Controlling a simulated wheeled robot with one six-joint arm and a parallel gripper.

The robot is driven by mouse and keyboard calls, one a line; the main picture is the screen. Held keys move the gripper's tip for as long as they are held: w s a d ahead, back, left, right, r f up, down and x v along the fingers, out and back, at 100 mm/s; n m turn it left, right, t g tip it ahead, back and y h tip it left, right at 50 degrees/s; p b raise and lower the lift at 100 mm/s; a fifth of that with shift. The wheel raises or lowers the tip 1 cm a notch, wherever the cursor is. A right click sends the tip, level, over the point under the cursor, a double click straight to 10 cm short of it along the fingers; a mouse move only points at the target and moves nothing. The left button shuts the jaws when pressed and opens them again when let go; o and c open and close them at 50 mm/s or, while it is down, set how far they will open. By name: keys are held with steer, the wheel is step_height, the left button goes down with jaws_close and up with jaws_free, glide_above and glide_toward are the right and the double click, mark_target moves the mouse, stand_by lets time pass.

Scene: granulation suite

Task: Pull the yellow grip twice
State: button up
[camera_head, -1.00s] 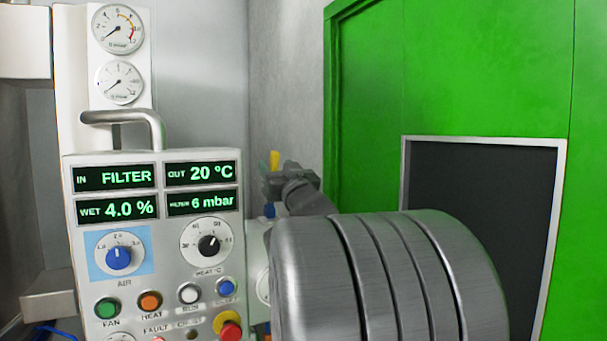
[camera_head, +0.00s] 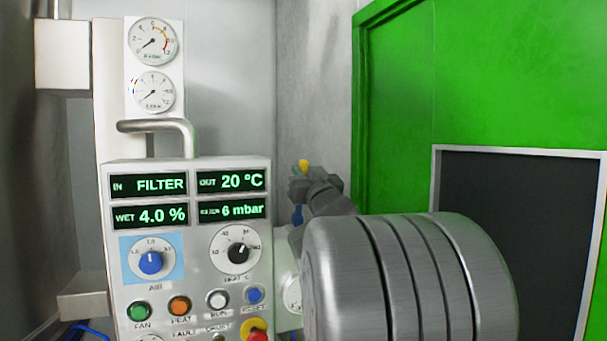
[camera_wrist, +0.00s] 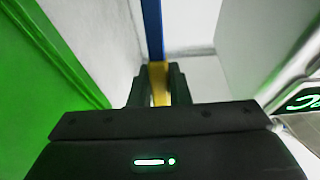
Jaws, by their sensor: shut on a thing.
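The yellow grip (camera_wrist: 159,84) stands between the two dark fingers of my gripper (camera_wrist: 160,90) in the wrist view, and the fingers are shut on it. A blue strap or rod (camera_wrist: 153,28) runs on from the grip toward the top of that view. In the head view, my gripper (camera_head: 303,184) is small, right of the control panel, with a bit of the yellow grip (camera_head: 303,165) showing above it. A blue piece (camera_head: 297,215) shows just below it. My arm hides what lies lower.
The control panel (camera_head: 190,240) with displays, knobs and buttons stands close on the left, its metal handle (camera_head: 160,125) on top. Two gauges (camera_head: 153,65) are above it. A green wall or door (camera_head: 500,80) with a dark window (camera_head: 520,220) fills the right.

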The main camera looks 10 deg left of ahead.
steer(key=shift+b+v, duration=0.55)
steer(key=shift+v, duration=1.05)
steer(key=shift+f, duration=0.1)
steer(key=shift+f, duration=0.1)
steer(key=shift+s+d+f+b, duration=0.65)
steer(key=shift+s+f+b, duration=0.1)
steer(key=shift+s+f, duration=0.2)
